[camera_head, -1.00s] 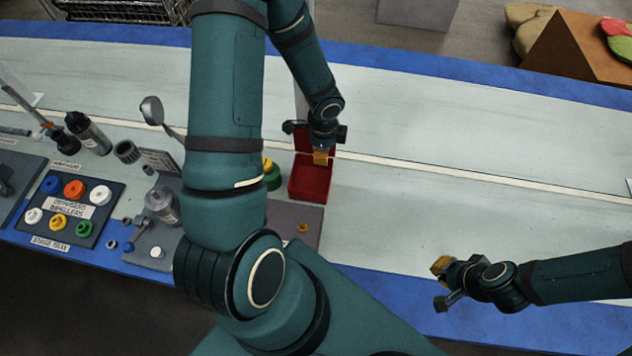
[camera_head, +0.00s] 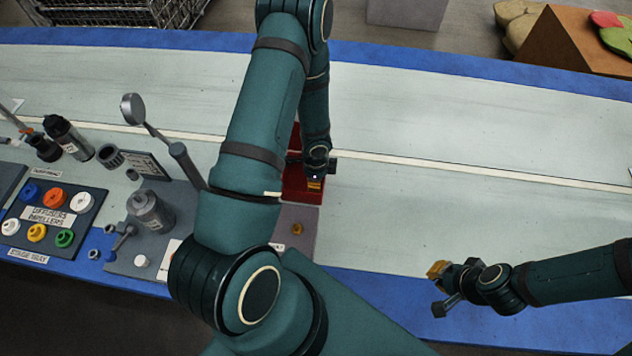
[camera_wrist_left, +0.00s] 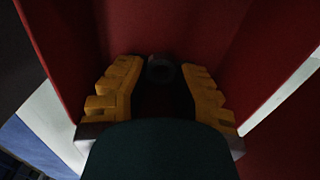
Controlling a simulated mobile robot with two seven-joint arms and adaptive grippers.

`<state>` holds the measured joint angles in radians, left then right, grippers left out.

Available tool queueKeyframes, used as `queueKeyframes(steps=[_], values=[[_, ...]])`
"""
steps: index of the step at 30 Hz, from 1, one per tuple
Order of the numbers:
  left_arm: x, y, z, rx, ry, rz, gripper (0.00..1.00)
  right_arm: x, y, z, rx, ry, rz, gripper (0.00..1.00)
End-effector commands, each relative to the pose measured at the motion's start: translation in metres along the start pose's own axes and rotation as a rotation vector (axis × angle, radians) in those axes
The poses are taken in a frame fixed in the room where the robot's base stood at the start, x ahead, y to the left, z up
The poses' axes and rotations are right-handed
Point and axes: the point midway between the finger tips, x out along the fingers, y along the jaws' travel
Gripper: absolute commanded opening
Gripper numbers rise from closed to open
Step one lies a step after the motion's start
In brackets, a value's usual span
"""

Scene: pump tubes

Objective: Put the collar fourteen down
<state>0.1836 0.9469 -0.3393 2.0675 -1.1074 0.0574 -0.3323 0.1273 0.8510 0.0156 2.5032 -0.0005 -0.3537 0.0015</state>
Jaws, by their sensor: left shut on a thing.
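My left gripper (camera_head: 314,184) is over the red box (camera_head: 293,191) in the head view. In the left wrist view, its yellow fingers (camera_wrist_left: 160,95) are inside the red walls (camera_wrist_left: 190,30), shut on a small dark collar (camera_wrist_left: 161,69). The collar's round open end shows between the fingertips; its lower part is dark and partly hidden. I cannot read any number on it. My right gripper (camera_head: 438,270) is apart, over the blue front edge at the right. Its yellow fingertips are too small to tell whether they are open.
A grey mat (camera_head: 308,245) with a small gold ring (camera_head: 297,228) lies in front of the box. A tray of coloured round parts (camera_head: 78,238), a grey cylinder (camera_head: 148,208) and a magnifier (camera_head: 133,108) stand left. The pale table right of the box is clear.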

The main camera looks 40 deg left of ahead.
Motion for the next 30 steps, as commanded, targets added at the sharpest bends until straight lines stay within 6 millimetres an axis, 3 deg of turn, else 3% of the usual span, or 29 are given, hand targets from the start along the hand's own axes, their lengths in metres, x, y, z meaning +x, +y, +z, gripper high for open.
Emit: queueKeyframes(steps=[13,14,15,26,30], values=[[0.010,0.000,0.000,0.001,0.000,-0.001,0.00,0.006,0.002,-0.001,0.000,0.003,0.000,0.00],[0.009,0.000,0.000,0.001,0.000,-0.001,0.34,0.006,0.002,-0.001,0.000,0.003,0.000,0.00],[0.009,0.000,0.000,0.001,0.000,-0.001,0.48,0.005,0.002,-0.001,0.000,0.003,0.000,0.00],[0.007,0.000,0.000,0.001,0.000,-0.001,0.48,0.003,0.001,-0.001,0.000,0.003,0.000,0.00],[-0.006,-0.001,0.000,-0.002,0.002,-0.002,0.48,-0.003,-0.001,0.000,0.000,0.000,0.000,0.00]])
